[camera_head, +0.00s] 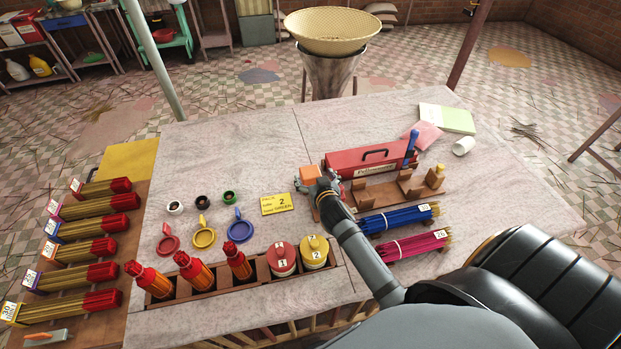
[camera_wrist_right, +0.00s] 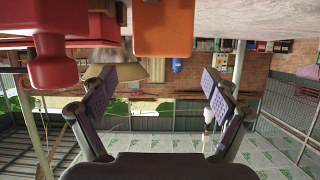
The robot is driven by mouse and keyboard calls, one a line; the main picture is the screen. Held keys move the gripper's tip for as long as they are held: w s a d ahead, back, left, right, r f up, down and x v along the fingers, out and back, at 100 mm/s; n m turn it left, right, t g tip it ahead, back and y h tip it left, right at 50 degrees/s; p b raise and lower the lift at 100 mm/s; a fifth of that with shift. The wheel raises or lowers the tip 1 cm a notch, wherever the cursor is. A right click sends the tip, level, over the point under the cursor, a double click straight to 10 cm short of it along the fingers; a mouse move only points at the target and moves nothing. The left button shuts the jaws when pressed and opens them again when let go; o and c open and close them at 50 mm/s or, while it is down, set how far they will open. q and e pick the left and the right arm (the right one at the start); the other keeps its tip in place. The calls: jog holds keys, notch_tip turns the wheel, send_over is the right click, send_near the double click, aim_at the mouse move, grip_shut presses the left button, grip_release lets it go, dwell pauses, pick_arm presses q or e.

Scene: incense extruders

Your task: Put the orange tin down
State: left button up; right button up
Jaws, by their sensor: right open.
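The orange tin (camera_head: 310,174) is a small box on the grey table, just left of the red toolbox. It also shows at the top of the right wrist view (camera_wrist_right: 163,28), where the picture is upside down. My right gripper (camera_head: 322,188) is right beside the tin and partly covers it in the head view. In the wrist view the jaws of my right gripper (camera_wrist_right: 161,92) are spread wide with nothing between the pads, and the tin lies beyond them. My left gripper is not in view.
The red toolbox (camera_head: 371,158) and a wooden rack (camera_head: 397,190) stand close to the right gripper. A yellow card (camera_head: 277,204) lies to the left. Blue (camera_head: 398,218) and magenta (camera_head: 412,245) stick bundles lie nearby. The table behind the tin is clear.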

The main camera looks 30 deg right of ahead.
aim_at(310, 172)
jog(key=shift+w, duration=0.15)
jog(key=shift+w+f+p, duration=0.3)
jog(key=shift+w+p, duration=0.1)
jog(key=shift+w, duration=0.15)
jog(key=x, duration=0.4)
jog(key=shift+s+f, duration=0.15)
jog(key=shift+f, duration=0.2)
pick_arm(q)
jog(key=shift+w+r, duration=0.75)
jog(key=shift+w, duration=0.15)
pick_arm(e)
jog(key=shift+s, duration=0.1)
jog(key=shift+r, duration=0.1)
jog(key=c, duration=0.5)
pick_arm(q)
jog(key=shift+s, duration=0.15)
pick_arm(e)
jog(key=c, duration=1)
